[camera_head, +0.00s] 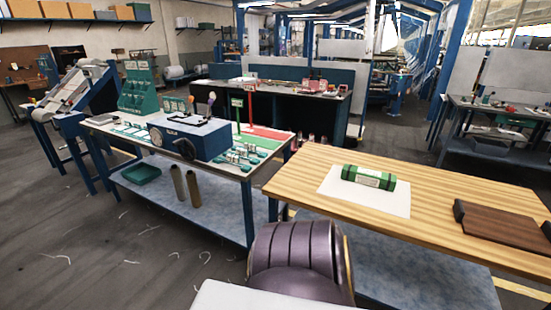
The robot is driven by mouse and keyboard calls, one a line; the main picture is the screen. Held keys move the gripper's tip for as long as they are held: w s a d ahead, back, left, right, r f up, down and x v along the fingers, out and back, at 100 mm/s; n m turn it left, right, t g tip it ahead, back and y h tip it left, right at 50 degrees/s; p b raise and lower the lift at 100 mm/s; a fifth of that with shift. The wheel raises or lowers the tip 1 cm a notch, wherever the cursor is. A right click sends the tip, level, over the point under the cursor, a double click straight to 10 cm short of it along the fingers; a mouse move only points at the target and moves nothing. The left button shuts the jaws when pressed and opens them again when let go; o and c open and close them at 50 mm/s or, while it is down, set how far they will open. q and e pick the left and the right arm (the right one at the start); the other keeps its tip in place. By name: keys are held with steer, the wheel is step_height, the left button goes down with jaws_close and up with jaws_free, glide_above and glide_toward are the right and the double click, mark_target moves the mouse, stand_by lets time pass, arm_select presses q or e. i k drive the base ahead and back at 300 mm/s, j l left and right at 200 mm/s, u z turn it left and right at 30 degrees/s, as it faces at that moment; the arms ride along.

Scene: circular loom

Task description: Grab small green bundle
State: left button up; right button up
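A small green bundle (369,178) lies on its side on a white sheet (350,203) on the wooden table (320,160) to the right. It is roll-shaped, with darker bands and a pale label along its front. Nothing touches it from above. Neither of my grippers shows in the head view, so I cannot see whether they are open or shut.
A brown board (505,224) with dark end pieces lies at the wooden table's right. A workbench (240,170) at left holds a blue box-like device (192,138) and small parts. The wooden tabletop is clear between sheet and board. Thread scraps lie on the floor.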

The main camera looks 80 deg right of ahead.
mark_target(387, 181)
steer(key=z, duration=3.4)
steer(key=j+z, duration=0.75)
steer(key=k+j+z, duration=0.15)
steer(key=j+z, duration=0.2)
